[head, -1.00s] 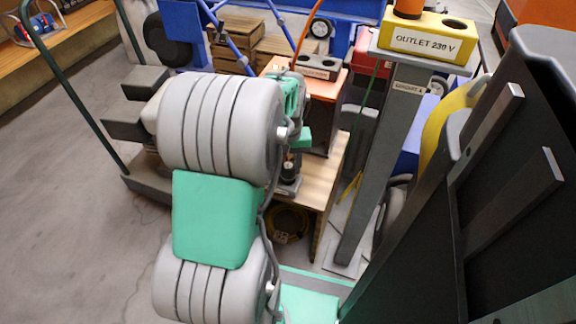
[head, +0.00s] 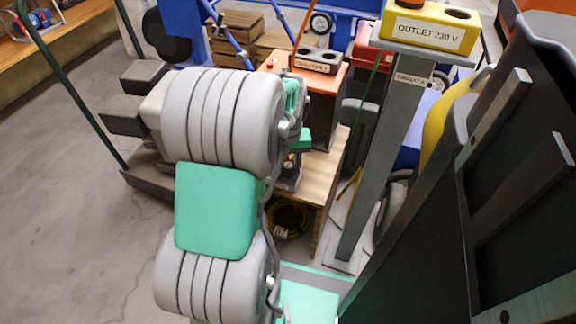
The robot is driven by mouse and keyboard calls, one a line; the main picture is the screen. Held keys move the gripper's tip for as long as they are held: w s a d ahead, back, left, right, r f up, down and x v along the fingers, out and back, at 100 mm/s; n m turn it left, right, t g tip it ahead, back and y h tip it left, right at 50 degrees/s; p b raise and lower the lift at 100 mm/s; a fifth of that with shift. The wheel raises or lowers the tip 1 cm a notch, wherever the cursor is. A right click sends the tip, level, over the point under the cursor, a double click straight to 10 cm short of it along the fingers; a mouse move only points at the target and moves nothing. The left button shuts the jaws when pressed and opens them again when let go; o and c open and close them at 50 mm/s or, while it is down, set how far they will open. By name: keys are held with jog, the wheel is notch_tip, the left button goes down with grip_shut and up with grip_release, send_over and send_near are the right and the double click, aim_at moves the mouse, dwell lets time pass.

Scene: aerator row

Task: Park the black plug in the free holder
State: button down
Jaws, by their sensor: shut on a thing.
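My gripper (head: 296,147) is mostly hidden behind my own arm; only a green part and a little of its end show, low over the wooden table. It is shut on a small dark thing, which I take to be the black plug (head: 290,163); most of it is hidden. A grey block (head: 287,184) stands on the table just below it; I cannot tell whether the two touch. A grey two-hole holder (head: 316,66) with a label sits on an orange-topped cabinet behind. A yellow box (head: 424,30) marked OUTLET 230 V tops a grey post, its right hole empty.
The grey post (head: 380,150) stands right of the wooden table (head: 322,168). A coiled yellow cable (head: 287,218) lies beneath the table. A dark trolley (head: 150,175) is at left, with wooden crates (head: 235,50) behind. A dark panel fills the right side. Bare floor lies at left.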

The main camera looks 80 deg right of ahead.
jog(key=c, duration=0.8)
grip_release()
notch_tip(320, 180, up, 8)
jog(key=p, duration=0.3)
jog(key=shift+f, duration=0.1)
jog(key=shift+w+p, duration=0.1)
jog(key=shift+p, duration=0.2)
jog(key=w+a+r+n+t+h+p, duration=0.1)
jog(key=w+a+r+n+p, duration=0.3)
jog(key=w+a+r+p, duration=0.65)
jog(key=w+a+r+n+p, duration=0.3)
jog(key=w+a+r+p, duration=0.45)
jog(key=w+r, duration=0.55)
jog(key=a+r+n+p, duration=0.2)
jog(key=a+r+p, duration=0.2)
jog(key=a, duration=0.4)
jog(key=w+a+r+n+t+p, duration=0.1)
jog(key=a+r+n+p, duration=0.1)
jog(key=a+r+p, duration=0.3)
jog(key=a+r+n+t+y+p, duration=0.1)
jog(key=a+r+n+p, duration=0.2)
jog(key=a, duration=0.7)
jog(key=shift+w+a+r+p, duration=0.2)
jog(key=shift+r+p, duration=0.4)
jog(key=shift+r, duration=0.35)
jog(key=shift+w+a+r+p, duration=0.15)
jog(key=shift+r+p, duration=0.45)
jog(key=shift+r, duration=0.3)
